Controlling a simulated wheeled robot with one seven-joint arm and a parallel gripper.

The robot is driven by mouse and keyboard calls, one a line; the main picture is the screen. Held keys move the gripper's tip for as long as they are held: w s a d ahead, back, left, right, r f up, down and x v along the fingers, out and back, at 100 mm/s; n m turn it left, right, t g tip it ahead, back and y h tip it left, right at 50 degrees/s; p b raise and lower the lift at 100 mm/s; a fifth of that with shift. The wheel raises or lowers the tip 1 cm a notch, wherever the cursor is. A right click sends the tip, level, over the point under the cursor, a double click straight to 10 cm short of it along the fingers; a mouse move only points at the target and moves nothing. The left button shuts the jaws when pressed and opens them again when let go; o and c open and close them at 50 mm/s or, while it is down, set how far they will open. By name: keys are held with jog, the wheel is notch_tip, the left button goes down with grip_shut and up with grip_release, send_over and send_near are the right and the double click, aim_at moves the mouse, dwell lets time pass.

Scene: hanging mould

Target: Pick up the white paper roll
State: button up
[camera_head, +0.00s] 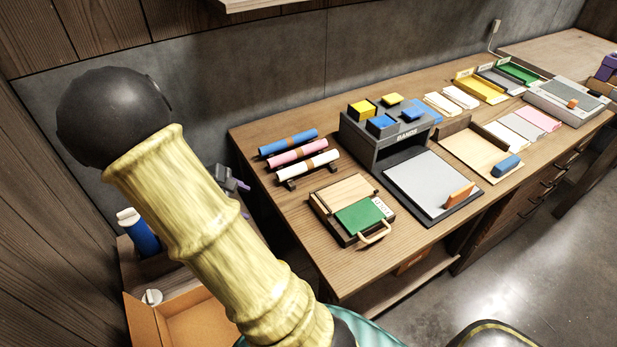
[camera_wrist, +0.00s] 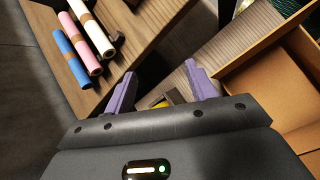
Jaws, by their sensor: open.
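The white paper roll (camera_head: 308,164) with a brown band lies on a small dark rack near the left end of the wooden table (camera_head: 258,137). It is the nearest of three rolls, beside the pink one. In the wrist view the white roll (camera_wrist: 91,29) lies at the upper left, beyond my left finger. My gripper (camera_wrist: 160,88) is open, with two purple fingers apart and nothing gripped between them. It is off the table's left side, well apart from the roll. In the head view my gripper (camera_head: 235,182) is partly hidden behind my arm.
A pink roll (camera_head: 297,151) and a blue roll (camera_head: 288,142) lie behind the white one. A wooden board with a green plate (camera_head: 358,216) lies in front. A dark holder (camera_head: 378,150) stands to the right. An open cardboard box (camera_head: 142,322) is at the lower left.

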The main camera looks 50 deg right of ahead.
aim_at(280, 173)
jog(key=w+d+n+h+b, duration=0.3)
jog(key=w+d+n+h, duration=0.1)
jog(key=w+d+h, duration=0.2)
jog(key=shift+w+d+f, duration=0.3)
jog(key=shift+w, duration=0.1)
jog(key=b+x, duration=0.1)
jog(key=x, duration=1.1)
jog(key=shift+s+d, duration=0.15)
jog(key=shift+s, duration=0.05)
jog(key=shift+d, duration=0.1)
